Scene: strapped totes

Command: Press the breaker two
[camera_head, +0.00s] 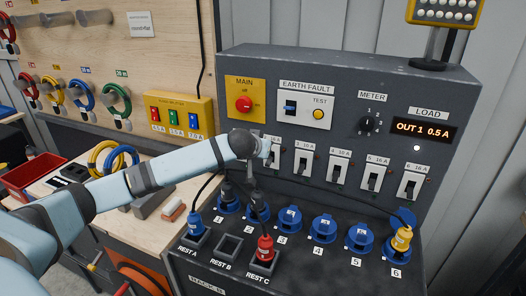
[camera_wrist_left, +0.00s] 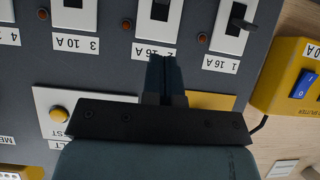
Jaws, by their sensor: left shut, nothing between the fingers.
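Breaker two (camera_wrist_left: 160,12), a dark lever on a white plate labelled "2" and 16 A, is at the top of the left wrist view, which shows the panel upside down. In the head view its plate (camera_head: 275,155) is partly hidden by my left wrist. My left gripper (camera_wrist_left: 163,62) is shut and empty. Its dark fingertips overlap the breaker's label strip in the wrist view, just short of the lever; I cannot tell whether they touch the panel. Breaker one (camera_wrist_left: 236,22) and breaker three (camera_wrist_left: 75,14) flank it. My right gripper is not in view.
The grey console has a display (camera_head: 424,131) reading "OUT 1 0.5 A", a red main switch (camera_head: 244,104) and an earth-fault unit (camera_head: 304,108). Below are blue sockets (camera_head: 323,228), a red plug (camera_head: 265,248) and hanging cables. A yellow splitter box (camera_head: 178,117) stands left.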

